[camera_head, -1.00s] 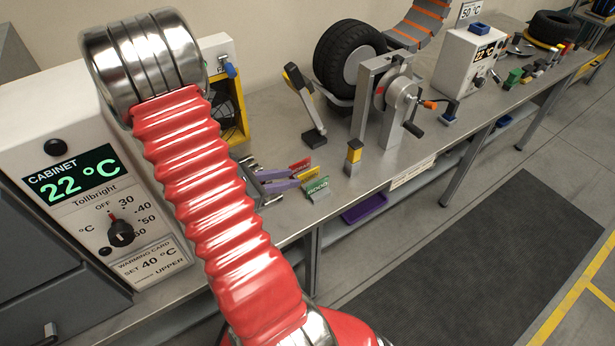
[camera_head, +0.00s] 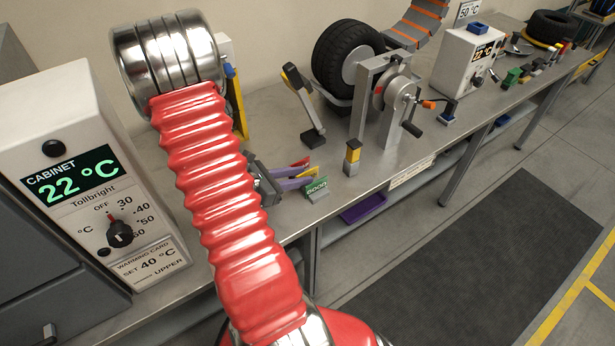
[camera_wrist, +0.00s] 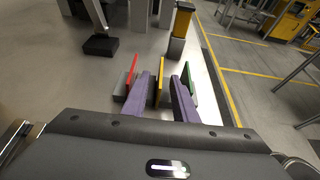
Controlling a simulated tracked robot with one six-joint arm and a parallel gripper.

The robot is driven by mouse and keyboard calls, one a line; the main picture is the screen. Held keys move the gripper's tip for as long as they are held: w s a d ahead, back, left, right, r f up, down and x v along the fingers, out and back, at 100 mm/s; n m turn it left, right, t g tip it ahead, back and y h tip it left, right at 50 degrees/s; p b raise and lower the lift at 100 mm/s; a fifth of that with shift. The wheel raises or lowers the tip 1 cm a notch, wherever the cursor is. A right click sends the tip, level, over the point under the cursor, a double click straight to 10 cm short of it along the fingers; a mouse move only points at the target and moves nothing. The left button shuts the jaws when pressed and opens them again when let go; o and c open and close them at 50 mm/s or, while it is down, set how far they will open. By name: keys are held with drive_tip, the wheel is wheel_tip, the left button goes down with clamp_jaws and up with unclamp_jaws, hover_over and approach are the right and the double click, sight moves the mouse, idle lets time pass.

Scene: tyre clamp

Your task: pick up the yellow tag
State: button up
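The yellow tag (camera_wrist: 160,88) stands upright between a red tag (camera_wrist: 132,75) and a green tag (camera_wrist: 190,85) in the wrist view. In the head view the yellow tag (camera_head: 309,173) is a small strip near the bench's front edge. My gripper (camera_wrist: 161,82) has two purple fingers, one on each side of the yellow tag. They are open, with a gap to the tag on both sides. The red tag stands outside the left finger and the green tag outside the right one. The fingers partly hide the tag bases. My gripper (camera_head: 299,178) also shows in the head view.
A yellow-topped grey block (camera_head: 353,157) stands beyond the tags. A black-and-yellow lever tool (camera_head: 304,104) and a crank clamp (camera_head: 388,100) with a tyre (camera_head: 343,60) stand behind. A cabinet (camera_head: 75,190) is at left. The bench's front edge runs close to the green tag.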

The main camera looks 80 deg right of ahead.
drive_tip(key=shift+x, duration=1.5)
drive_tip(key=shift+c, duration=0.6)
clamp_jaws()
